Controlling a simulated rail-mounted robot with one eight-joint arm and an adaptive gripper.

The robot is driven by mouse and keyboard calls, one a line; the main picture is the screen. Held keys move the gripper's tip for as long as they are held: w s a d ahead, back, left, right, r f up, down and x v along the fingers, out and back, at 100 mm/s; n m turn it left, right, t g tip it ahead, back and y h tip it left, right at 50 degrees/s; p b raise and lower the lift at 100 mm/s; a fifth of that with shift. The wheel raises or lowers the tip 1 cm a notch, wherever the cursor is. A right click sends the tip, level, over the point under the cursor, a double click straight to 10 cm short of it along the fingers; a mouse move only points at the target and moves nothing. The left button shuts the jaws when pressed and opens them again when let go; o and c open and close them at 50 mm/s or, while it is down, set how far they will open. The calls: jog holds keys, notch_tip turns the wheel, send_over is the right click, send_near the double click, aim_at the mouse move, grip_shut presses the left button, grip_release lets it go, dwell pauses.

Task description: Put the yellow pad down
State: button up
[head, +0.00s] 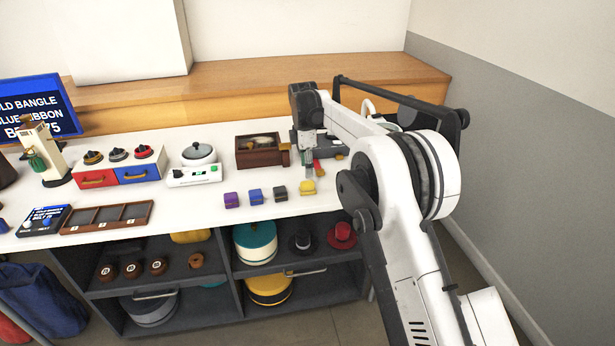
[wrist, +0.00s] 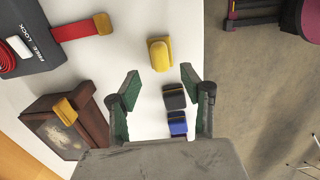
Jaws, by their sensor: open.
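The yellow pad (head: 307,188) rests on the white tabletop near its front edge, at the right end of a row of small pads. In the head view, my gripper (head: 309,174) points down just above and behind it. In the wrist view, the yellow pad (wrist: 159,54) lies just past the fingertips, roughly centred between them. My gripper (wrist: 161,75) is open with nothing between its fingers. I see no finger touching the pad, though the exact height gap is hard to tell.
Black (head: 280,193), blue (head: 255,195) and purple (head: 231,200) pads stand left of the yellow one. A brown wooden box (head: 247,158) stands behind. A dark device (wrist: 30,38) with red straps is close by. The table's front edge is near; shelves with hats lie below.

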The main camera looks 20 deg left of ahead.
aim_at(306, 182)
notch_tip(306, 182, up, 5)
jog(key=shift+s+a, duration=0.1)
jog(key=shift+s, duration=0.05)
